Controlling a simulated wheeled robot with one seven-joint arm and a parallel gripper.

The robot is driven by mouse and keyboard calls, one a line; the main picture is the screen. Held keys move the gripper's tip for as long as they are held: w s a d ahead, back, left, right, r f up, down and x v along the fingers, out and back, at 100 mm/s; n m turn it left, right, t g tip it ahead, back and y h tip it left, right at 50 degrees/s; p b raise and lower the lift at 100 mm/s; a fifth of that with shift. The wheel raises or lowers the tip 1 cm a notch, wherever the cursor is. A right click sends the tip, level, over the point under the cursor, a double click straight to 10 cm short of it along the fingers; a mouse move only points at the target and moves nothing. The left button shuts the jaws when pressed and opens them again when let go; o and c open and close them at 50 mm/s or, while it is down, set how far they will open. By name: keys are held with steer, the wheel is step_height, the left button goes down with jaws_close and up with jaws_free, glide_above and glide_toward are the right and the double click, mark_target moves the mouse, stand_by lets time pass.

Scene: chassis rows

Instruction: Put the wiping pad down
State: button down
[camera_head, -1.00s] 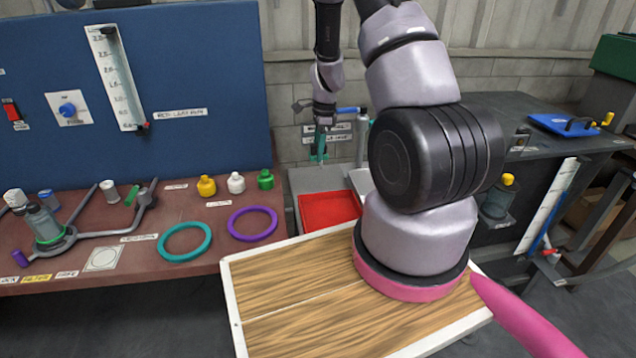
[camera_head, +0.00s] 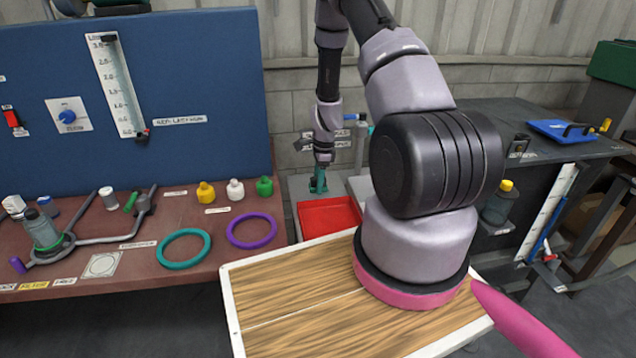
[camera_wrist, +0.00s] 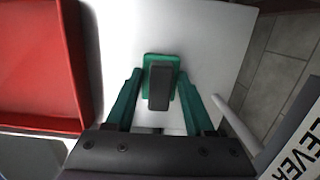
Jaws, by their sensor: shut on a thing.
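The wiping pad (camera_wrist: 160,88) shows in the wrist view as a green plate with a dark grey block on it, between the green fingers of my gripper (camera_wrist: 160,76). My gripper is shut on it. In the head view my gripper (camera_head: 318,180) points down over a pale grey surface, just behind the red tray (camera_head: 328,217). The pad is hard to make out there, and I cannot tell whether it touches the surface. The pale surface (camera_wrist: 215,35) lies below the pad in the wrist view.
The red tray's wall (camera_wrist: 80,60) is left of my gripper in the wrist view. A lettered white label (camera_wrist: 298,135) is at lower right. The left bench (camera_head: 130,260) holds rings and small bottles. A blue board with a black handle (camera_head: 562,130) lies on the right bench.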

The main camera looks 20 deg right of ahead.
steer(key=shift+s+f, duration=0.1)
steer(key=shift+f, duration=0.15)
